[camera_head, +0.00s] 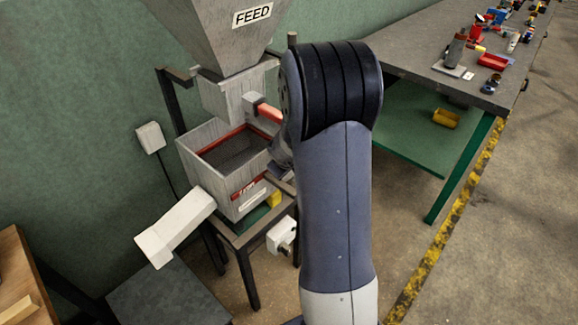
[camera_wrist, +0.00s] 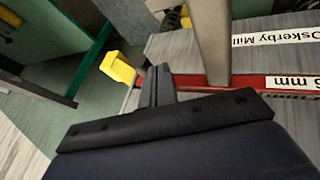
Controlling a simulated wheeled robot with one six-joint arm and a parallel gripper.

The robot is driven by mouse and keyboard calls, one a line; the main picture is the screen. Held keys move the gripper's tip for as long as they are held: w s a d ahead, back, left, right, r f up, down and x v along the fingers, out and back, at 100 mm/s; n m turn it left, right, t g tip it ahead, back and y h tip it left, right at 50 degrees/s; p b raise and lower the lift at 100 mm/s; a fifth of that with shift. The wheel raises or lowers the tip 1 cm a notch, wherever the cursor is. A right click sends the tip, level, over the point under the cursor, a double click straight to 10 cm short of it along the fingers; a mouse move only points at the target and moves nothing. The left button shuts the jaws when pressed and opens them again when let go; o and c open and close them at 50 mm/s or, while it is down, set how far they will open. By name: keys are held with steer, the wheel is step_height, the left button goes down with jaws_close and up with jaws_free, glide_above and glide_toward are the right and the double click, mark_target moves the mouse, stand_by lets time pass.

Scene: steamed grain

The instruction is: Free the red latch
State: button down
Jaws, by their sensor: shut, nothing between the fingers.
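A red handle-like piece (camera_head: 268,112) juts from the grey outlet under the feed hopper; my arm hides its right end. I cannot tell if this is the red latch. A small red bit (camera_wrist: 140,80) shows just left of my fingers, near a yellow block (camera_wrist: 118,68). My gripper (camera_wrist: 157,84) is shut and empty, its tips close to the red strip; contact is unclear. In the head view my arm mostly hides it.
The feed hopper (camera_head: 225,30) stands above the open, red-rimmed box (camera_head: 205,145) on a dark stand. A grey post (camera_wrist: 212,45) rises just right of my fingers. A white angled piece (camera_head: 175,228) sticks out at left. A cluttered workbench (camera_head: 420,50) stands at right; the floor before it is clear.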

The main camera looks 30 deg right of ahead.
stand_by(0.3)
steer(key=b, duration=0.4)
steer(key=shift+w+f, duration=0.15)
steer(key=shift+f, duration=0.25)
steer(key=h+b, duration=0.1)
steer(key=b, duration=0.4)
steer(key=t+h+b, duration=0.1)
steer(key=b, duration=0.5)
steer(key=shift+d+f+n, duration=0.3)
steer(key=shift+d+r+h+b, duration=0.1)
steer(key=shift+d+h+b, duration=0.15)
steer(key=shift+b, duration=0.7)
steer(key=shift+r, duration=0.1)
